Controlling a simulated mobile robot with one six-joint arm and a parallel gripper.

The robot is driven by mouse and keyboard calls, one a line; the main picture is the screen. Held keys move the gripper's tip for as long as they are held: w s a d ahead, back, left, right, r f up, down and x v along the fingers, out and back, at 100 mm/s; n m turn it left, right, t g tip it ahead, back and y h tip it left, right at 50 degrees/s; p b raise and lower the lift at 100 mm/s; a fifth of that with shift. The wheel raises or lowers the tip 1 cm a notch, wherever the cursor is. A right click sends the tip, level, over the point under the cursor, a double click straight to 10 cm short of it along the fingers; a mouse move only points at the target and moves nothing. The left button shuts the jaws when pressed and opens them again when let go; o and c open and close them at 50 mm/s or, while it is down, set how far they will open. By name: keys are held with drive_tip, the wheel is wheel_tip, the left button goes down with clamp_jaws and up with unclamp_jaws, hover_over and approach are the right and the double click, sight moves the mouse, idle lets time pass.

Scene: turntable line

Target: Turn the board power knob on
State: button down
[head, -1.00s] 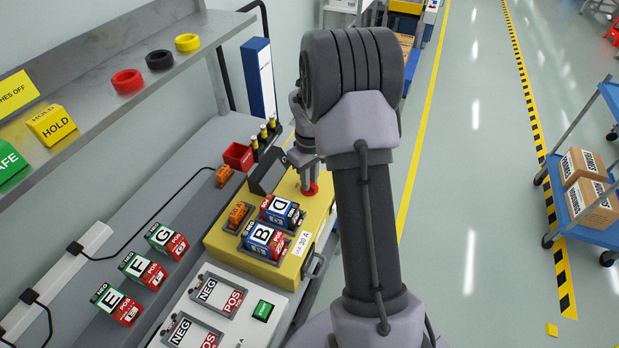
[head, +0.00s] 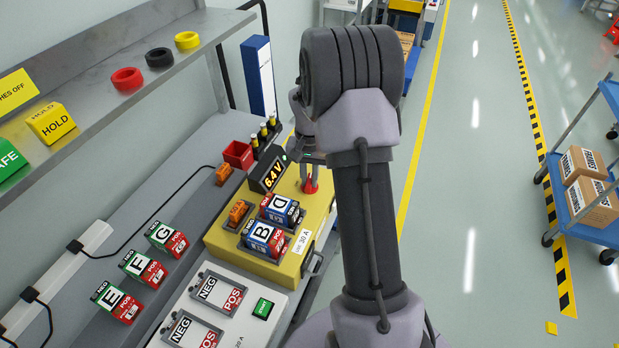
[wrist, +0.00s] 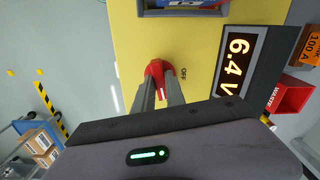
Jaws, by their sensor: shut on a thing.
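The red power knob (wrist: 157,69) stands on the yellow board (wrist: 130,35), with the printed word OFF beside it in the wrist view. My gripper (wrist: 160,88) has both fingers closed around the knob. In the head view the knob (head: 310,187) shows under my gripper (head: 309,172), partly hidden by it. Batteries D (head: 282,210) and B (head: 263,238) sit in the board's slots.
An orange fuse (head: 238,213) sits on the board. A red waste bin (head: 237,154) stands behind it. Batteries G (head: 167,238), F (head: 145,267) and E (head: 118,300) stand at left. A white panel (head: 262,283) with a green start button (head: 263,308) lies in front. A shelf overhangs the left.

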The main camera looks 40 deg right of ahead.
sight(310, 180)
drive_tip(key=shift+m, duration=1.1)
drive_tip(key=c, duration=1.4)
unclamp_jaws()
wheel_tip(310, 180, up, 17)
drive_tip(key=p, duration=0.5)
drive_tip(key=shift+r+p, duration=0.2)
drive_tip(key=shift+p, duration=0.1)
